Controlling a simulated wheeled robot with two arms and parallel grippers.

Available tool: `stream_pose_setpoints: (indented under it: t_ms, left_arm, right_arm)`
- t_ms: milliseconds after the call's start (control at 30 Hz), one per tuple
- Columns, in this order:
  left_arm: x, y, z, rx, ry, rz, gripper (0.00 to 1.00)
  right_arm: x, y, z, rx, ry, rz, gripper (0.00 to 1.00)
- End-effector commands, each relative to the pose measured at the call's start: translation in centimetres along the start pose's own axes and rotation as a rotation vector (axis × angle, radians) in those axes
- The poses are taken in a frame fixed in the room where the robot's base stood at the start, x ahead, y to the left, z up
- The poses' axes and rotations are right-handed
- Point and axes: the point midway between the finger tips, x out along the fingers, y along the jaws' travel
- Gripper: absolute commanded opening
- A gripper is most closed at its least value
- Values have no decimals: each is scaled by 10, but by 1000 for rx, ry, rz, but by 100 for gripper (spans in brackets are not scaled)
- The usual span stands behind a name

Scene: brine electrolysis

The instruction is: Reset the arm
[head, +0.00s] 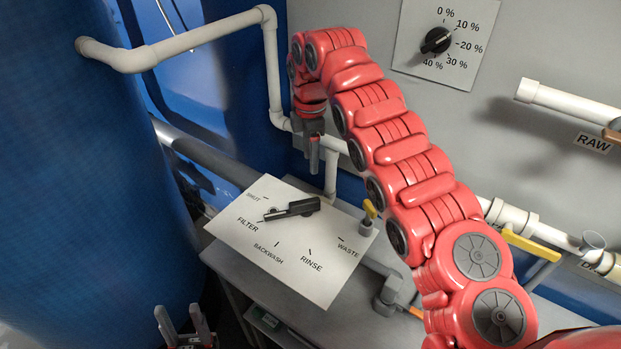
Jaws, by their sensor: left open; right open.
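My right arm (405,150) is red and segmented, and it reaches up from the lower right, across the middle of the view. My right gripper (313,160) hangs at its far end, pointing down above the back of the white valve plate. It is open, seen nearly edge-on, with nothing visible in it. My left gripper (178,311) is low at the left, near the bottom edge. Its two grey fingers point up, apart and empty.
The white plate (230,225) carries a black selector handle (292,209) with its pointed end toward FILTER. A black dial (436,40) is on the wall. White pipes (200,38) run at the upper left. A blue tank (85,180) fills the left side. A yellow valve handle (530,247) is at right.

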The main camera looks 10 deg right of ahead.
Motion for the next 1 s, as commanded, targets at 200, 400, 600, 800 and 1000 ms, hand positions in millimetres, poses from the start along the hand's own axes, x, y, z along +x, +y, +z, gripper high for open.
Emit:
stream_pose_setpoints:
  t_ms: [200,400,600,800,1000]
  left_arm:
    - [0,0,0,0,0,0,50]
    - [0,0,0,0,0,0,50]
    - [0,0,0,0,0,0,50]
    - [21,-1,-4,0,0,0,50]
    - [58,-3,-10,0,0,0,50]
  right_arm:
    - [-17,0,0,0,3,2,57]
    - [-18,0,-1,-1,3,1,57]
    - [-18,0,-1,-1,3,1,57]
    - [-40,0,0,-1,3,1,57]
    - [-78,0,0,-1,3,1,57]
